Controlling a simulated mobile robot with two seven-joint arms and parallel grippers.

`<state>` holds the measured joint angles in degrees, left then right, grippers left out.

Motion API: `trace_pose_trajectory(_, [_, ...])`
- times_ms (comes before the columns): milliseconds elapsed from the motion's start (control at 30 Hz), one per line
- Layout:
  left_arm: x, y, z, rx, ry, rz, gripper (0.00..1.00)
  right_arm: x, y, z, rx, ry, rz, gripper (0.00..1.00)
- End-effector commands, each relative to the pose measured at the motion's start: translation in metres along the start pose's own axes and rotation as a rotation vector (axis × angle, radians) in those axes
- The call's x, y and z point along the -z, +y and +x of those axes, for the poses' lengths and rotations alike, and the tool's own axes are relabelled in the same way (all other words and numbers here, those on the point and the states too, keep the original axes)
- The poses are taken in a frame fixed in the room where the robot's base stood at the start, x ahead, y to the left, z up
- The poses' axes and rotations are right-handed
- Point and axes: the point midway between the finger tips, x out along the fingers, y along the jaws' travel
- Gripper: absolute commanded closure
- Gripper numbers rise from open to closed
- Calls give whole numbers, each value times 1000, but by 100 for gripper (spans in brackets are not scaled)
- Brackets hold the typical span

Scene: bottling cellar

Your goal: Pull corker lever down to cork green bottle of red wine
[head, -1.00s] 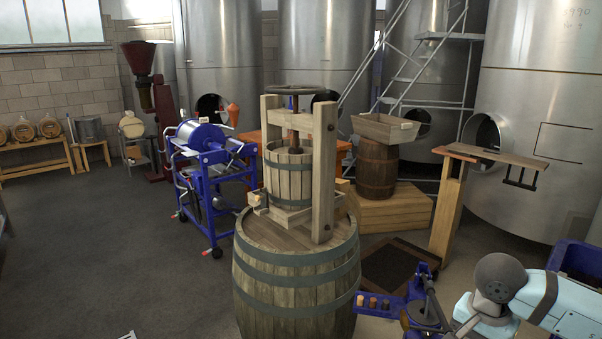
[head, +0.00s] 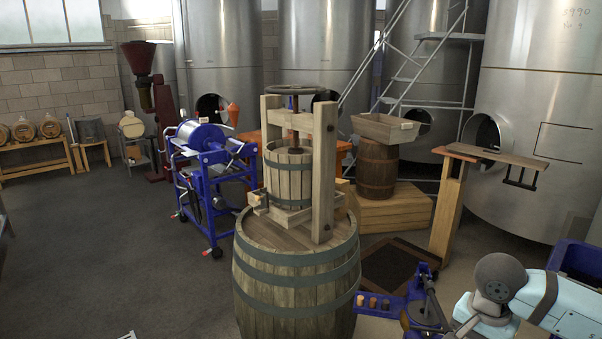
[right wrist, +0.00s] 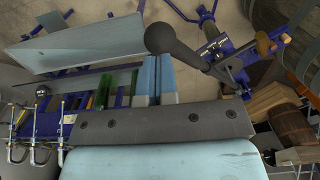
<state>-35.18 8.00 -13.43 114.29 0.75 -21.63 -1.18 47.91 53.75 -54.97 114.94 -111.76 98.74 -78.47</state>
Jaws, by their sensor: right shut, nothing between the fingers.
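The blue corker (head: 426,310) stands at the lower right of the head view, partly cut off by the frame edge. In the right wrist view its dark lever runs from the blue corker frame (right wrist: 238,72) to a round black lever knob (right wrist: 160,38). My right gripper (right wrist: 156,72) is shut and empty, its light blue fingers close beside the knob; I cannot tell whether they touch it. Green glass (right wrist: 102,94) shows behind my gripper in the right wrist view, mostly hidden. I cannot make out a bottle in the corker. My left gripper is out of view.
A large barrel (head: 295,290) carrying a wooden press (head: 290,172) stands left of the corker. Several corks (head: 373,303) sit in a blue holder beside it. A blue bin (head: 578,262) is at the right edge. Open floor (head: 110,240) lies to the left.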

Motion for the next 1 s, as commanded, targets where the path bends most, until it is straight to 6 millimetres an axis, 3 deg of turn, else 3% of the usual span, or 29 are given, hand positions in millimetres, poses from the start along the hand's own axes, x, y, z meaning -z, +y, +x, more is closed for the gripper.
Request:
trace_pose_trajectory(500, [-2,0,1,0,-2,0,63,0,0,1,0,0,0,100])
trace_pose_trajectory(1000, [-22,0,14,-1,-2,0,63,-7,5,27,0,0,0,100])
